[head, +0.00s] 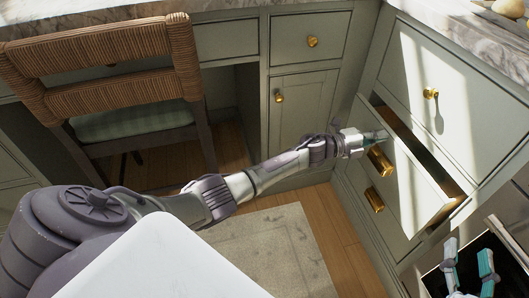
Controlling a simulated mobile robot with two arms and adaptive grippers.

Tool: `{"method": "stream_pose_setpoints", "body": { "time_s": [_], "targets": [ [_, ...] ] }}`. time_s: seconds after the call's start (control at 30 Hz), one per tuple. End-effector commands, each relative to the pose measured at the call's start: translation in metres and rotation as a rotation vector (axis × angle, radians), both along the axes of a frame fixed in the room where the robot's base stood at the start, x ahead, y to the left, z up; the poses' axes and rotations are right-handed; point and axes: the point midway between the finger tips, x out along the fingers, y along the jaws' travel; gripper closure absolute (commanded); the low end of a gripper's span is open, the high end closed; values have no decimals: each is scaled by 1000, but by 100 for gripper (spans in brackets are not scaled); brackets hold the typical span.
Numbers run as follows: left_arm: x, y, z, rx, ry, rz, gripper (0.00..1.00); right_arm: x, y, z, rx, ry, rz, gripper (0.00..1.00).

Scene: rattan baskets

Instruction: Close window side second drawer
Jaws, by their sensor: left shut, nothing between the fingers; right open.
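The second drawer (417,183) of the right-hand cabinet is pulled partly out, with a dark gap showing along its top edge. Its brass knob (379,160) is on the front. My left gripper (381,136) is shut and empty at the far upper corner of this drawer front, just above the knob. I cannot tell whether it touches the drawer. My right gripper (468,264) is open at the bottom right, with teal fingers apart, away from the drawer knob.
The top drawer (455,100) above looks shut; another brass knob (374,199) is below. A wicker-backed chair (110,62) stands at the desk on the left. A pale rug (265,250) lies on the wooden floor. A marble counter (460,25) runs above the cabinet.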

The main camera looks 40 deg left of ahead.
Motion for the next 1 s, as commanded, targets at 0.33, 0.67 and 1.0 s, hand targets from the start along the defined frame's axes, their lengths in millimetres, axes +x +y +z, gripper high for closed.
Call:
{"method": "stream_pose_setpoints", "body": {
  "time_s": [0.33,0.67,1.0],
  "targets": [
    [15,-12,0,1,-1,-1,100,-2,5,35,54,-203,12,52],
    [16,-12,0,0,0,0,100,-2,5,40,60,-227,13,52],
    [16,-12,0,0,0,0,100,-2,5,39,59,-225,13,52]
  ]
}}
